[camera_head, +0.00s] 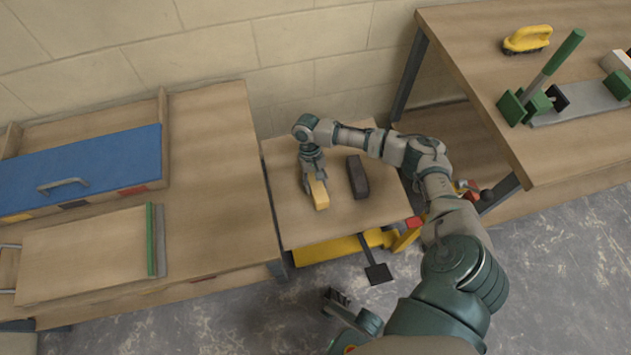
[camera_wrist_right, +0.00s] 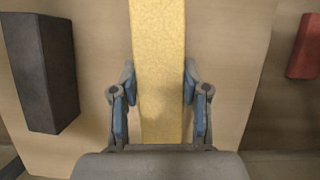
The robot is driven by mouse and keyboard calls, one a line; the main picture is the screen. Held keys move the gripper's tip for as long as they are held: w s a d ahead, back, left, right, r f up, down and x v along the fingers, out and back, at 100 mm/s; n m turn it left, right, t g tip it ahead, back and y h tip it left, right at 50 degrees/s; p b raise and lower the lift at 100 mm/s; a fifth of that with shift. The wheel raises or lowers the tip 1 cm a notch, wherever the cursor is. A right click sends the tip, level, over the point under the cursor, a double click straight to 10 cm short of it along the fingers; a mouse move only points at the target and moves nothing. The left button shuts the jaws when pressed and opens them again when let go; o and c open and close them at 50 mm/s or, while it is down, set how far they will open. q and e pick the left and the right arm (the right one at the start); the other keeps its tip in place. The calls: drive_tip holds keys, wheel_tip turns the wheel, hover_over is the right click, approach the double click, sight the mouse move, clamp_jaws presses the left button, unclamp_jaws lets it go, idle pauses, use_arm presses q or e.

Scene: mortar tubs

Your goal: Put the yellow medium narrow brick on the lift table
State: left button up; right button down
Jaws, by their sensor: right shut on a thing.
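The yellow brick (camera_head: 318,193) is at the middle of the head view, over the wooden top of the lift table (camera_head: 340,212). My right gripper (camera_head: 312,176) points down and is shut on it. In the right wrist view the yellow brick (camera_wrist_right: 160,75) lies between the two blue-padded fingers of my right gripper (camera_wrist_right: 158,105). I cannot tell whether the brick touches the table top. My left gripper (camera_head: 338,298) shows small and partly at the bottom of the head view, over the floor; its opening is unclear.
A dark brick (camera_head: 357,177) lies on the lift table beside the yellow one. A workbench (camera_head: 220,170) with a blue-lidded box (camera_head: 85,168) stands left.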

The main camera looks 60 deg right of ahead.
drive_tip(key=shift+d+f, duration=0.5)
drive_tip(key=shift+d, duration=0.2)
drive_tip(key=c, duration=0.8)
unclamp_jaws()
drive_tip(key=o, duration=0.3)
drive_tip(key=shift+a, duration=0.2)
drive_tip(key=shift+a+r, duration=0.15)
drive_tip(key=shift+a, duration=0.2)
drive_tip(key=v, duration=1.2)
drive_tip(key=shift+w+a, duration=0.1)
drive_tip(key=shift+a, duration=0.1)
drive_tip(key=shift+d, duration=0.15)
drive_tip(key=shift+d, duration=0.1)
